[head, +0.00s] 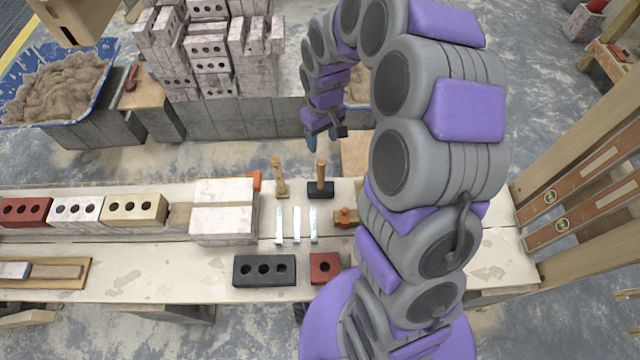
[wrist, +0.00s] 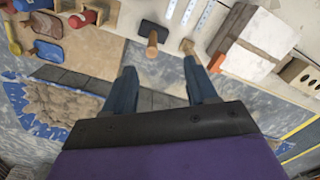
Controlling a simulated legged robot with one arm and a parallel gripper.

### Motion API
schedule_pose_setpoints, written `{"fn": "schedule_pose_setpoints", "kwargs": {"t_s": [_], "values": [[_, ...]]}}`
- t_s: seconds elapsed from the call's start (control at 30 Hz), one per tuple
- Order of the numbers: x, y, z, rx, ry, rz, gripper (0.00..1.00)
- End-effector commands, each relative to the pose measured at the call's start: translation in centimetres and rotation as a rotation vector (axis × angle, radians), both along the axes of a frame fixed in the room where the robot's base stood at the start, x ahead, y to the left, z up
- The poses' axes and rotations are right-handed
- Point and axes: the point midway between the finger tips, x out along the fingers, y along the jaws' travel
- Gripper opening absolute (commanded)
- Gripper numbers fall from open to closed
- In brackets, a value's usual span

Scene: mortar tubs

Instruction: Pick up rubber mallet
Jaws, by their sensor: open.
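The rubber mallet has a black head (head: 320,189) and a wooden handle (head: 321,168). It is on the pale bench, head down with the handle pointing up. In the wrist view the black mallet head (wrist: 155,34) and handle (wrist: 152,46) appear ahead of my gripper, in line with the gap between its fingers. My gripper (wrist: 158,68) is open and empty, with its two blue fingers spread. In the head view my gripper (head: 323,140) hangs past the bench's far edge, apart from the mallet.
A wooden-handled tool (head: 279,178) stands left of the mallet. White strips (head: 296,225) lie in front of it, and an orange-and-wood tool (head: 346,216) is to the right. A large pale block (head: 224,209) and several bricks occupy the bench's left side.

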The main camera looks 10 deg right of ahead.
Motion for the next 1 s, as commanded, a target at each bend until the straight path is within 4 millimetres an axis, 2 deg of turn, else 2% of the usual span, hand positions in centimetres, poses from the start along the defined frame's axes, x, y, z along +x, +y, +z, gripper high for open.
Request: {"fn": "schedule_pose_setpoints", "kwargs": {"t_s": [0.1,0.3,0.57,1.0], "values": [[2.5,-0.5,-1.9,-0.006,-0.01,0.013,0.57],[4.4,-1.2,-4.0,-0.014,-0.02,0.026,0.57],[4.8,-1.3,-6.1,-0.016,-0.024,0.028,0.57],[4.5,-1.3,-14.7,-0.016,-0.019,0.027,0.57]]}}
